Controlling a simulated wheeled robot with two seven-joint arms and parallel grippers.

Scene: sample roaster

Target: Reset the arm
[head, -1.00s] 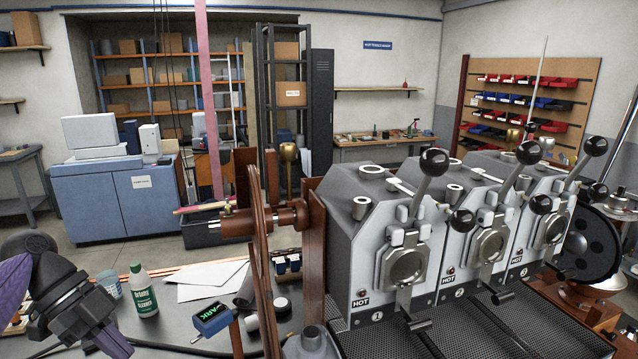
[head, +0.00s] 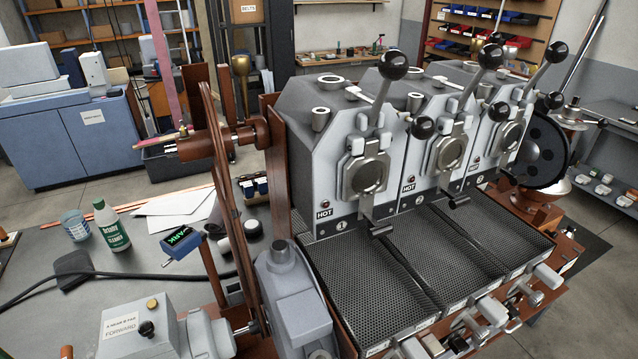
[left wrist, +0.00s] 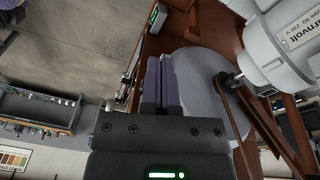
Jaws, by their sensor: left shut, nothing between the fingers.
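The sample roaster (head: 335,150) stands at centre right in the head view, with several grey barrels and black ball-topped levers. My left gripper (left wrist: 160,85) shows in the left wrist view, its two dark fingers together with nothing held. A grey round part and a brown wooden frame lie beyond the fingertips there, and a grey motor (left wrist: 285,40) is at upper right. I cannot tell whether the fingers touch anything. In the head view neither gripper is visible.
A grey control box (head: 140,328) is at the front. Perforated trays (head: 350,275) lie before the barrels.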

